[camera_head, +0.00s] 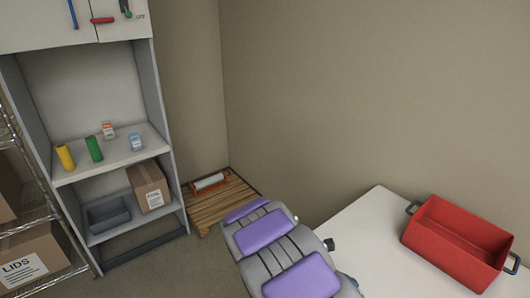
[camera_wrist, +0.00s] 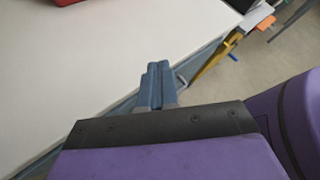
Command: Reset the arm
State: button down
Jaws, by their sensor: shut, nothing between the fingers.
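My gripper (camera_wrist: 157,84) shows in the wrist view with its two blue-grey fingers shut together and nothing between them. It is over or beside the edge of a white table, with the white top filling the left of that view. In the head view my purple and grey arm (camera_head: 262,231) reaches up from the bottom centre, beside the table's left edge. The gripper itself cannot be made out there.
The white table (camera_head: 355,225) bears a red bin (camera_head: 450,262) at the right. A wooden pallet (camera_head: 222,200) lies in the corner. Wire shelving stands far left.

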jog(key=s+d+r+m+g+y, duration=0.2)
jog(key=s+d+r+m+y, duration=0.15)
jog(key=s+r+m, duration=0.55)
jog(key=s+a+r+m+t+y, duration=0.1)
jog(key=s+a+m+y, duration=0.3)
jog(key=s, duration=0.5)
jog(key=s+a+r+m+t+y, duration=0.1)
jog(key=s+a+r+m+y, duration=0.1)
jog(key=s+a+m+y, duration=0.3)
jog(key=shift+s+a+r+m, duration=0.2)
jog(key=shift+s+a+m, duration=0.3)
jog(key=shift+s+m, duration=1.3)
